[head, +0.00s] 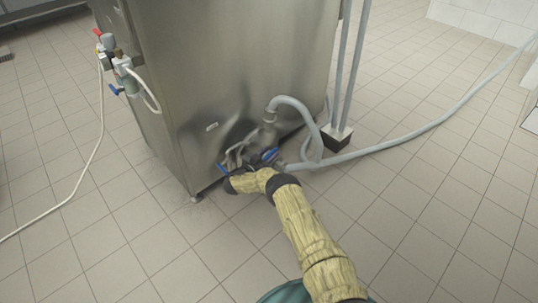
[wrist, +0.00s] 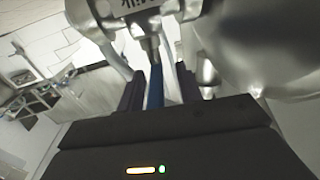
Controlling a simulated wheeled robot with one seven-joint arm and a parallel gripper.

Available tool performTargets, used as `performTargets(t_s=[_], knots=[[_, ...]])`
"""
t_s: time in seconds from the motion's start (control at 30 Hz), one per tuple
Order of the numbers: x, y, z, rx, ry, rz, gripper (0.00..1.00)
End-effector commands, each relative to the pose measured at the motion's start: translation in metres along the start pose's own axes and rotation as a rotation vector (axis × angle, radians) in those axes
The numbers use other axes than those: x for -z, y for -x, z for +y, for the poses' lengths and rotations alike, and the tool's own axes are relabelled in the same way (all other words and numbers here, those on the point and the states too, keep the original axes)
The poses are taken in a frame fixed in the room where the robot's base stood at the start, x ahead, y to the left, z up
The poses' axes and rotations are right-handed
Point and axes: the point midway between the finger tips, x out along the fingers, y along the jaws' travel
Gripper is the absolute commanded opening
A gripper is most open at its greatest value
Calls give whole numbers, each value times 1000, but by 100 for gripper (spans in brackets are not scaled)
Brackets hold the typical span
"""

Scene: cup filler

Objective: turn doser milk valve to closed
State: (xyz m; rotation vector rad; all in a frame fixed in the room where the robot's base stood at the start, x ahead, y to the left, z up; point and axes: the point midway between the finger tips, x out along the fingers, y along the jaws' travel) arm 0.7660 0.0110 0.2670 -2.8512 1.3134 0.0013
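The milk valve is a silver metal body (wrist: 130,14) with a blue lever handle (wrist: 156,90), close in front of my gripper in the wrist view. My gripper (wrist: 161,80) is open, with one dark finger on each side of the blue handle. A light gap shows between the handle and the right finger; I cannot tell whether the left finger touches it. In the head view, blue handle parts (head: 270,155) show low on the steel machine (head: 240,60), partly hidden by my arm. My fingers are hard to make out there.
A grey hose (head: 430,125) curves from the valve area across the floor to the right. Two upright pipes (head: 352,70) stand on a block beside the machine. Small taps with a white hose (head: 90,160) hang at its left side. The tiled floor in front is clear.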

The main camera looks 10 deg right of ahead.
Motion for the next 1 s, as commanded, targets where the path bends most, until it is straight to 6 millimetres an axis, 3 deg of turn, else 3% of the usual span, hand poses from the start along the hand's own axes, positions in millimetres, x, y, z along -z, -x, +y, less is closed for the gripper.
performTargets(t_s=[0.37,0.8,1.0], knots=[[12,-1,1,-4,0,3,35],[82,0,0,-1,0,2,35],[99,0,0,-1,1,1,35]])
